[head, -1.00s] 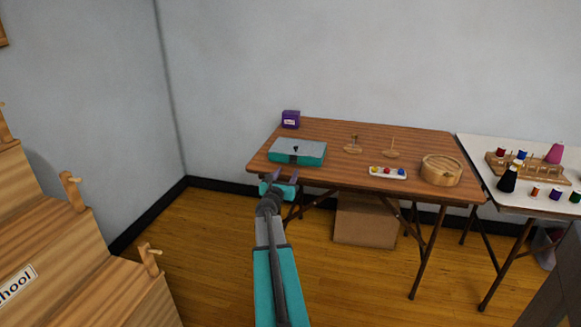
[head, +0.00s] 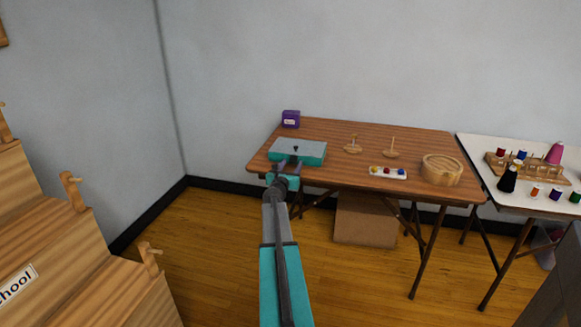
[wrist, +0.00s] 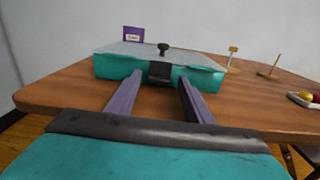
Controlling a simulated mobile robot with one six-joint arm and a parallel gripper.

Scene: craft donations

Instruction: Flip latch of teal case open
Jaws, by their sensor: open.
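The teal case (head: 312,152) lies on the left part of the brown table, its grey lid down. It also shows in the wrist view (wrist: 112,68), with a black knob (wrist: 164,48) on top and a dark latch (wrist: 160,73) at the middle of its front face. My gripper (head: 290,164) is at the table's front edge, just in front of the case. In the wrist view its two purple fingers (wrist: 158,95) are apart, pointing at the case front on either side of the latch, with nothing between them. In the head view my gripper hides the latch.
A purple box (head: 290,119) stands behind the case. To the right on the table (head: 330,180) are two small wooden stands (head: 391,153), a white tray (head: 376,174) with coloured items and a round wooden box (head: 441,170). A white table (head: 475,150) stands further right.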

